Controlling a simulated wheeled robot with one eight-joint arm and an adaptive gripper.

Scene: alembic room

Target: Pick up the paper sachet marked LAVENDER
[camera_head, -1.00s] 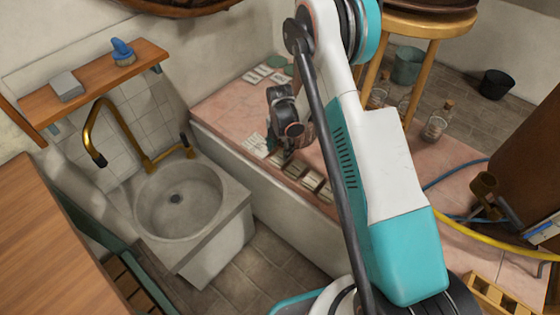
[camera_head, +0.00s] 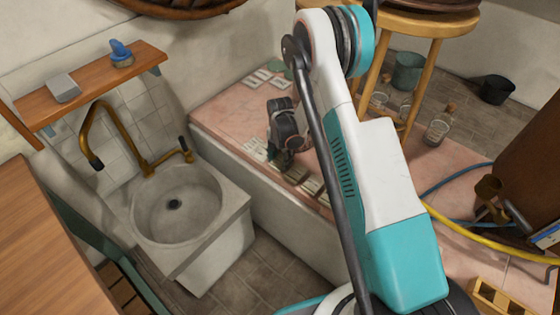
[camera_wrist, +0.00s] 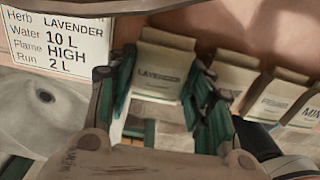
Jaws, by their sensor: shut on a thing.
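The paper sachet marked LAVENDER (camera_wrist: 160,76) is pale, with a folded top, and stands in a row of similar sachets in the wrist view. My gripper (camera_wrist: 158,92) has its green fingers on the left and right sides of this sachet and is shut on it. In the head view my gripper (camera_head: 279,158) is low over the pink tiled ledge (camera_head: 222,108), at the left end of the sachet row. The LAVENDER sachet cannot be made out there.
Several other sachets (camera_head: 311,186) stand close on the right; one (camera_wrist: 225,77) is beside the right finger. A card (camera_wrist: 62,42) reads LAVENDER, 10 L, HIGH, 2 L. A stone sink (camera_head: 178,205) lies left, below the ledge. Bottles (camera_head: 437,130) and a stool (camera_head: 425,22) stand behind.

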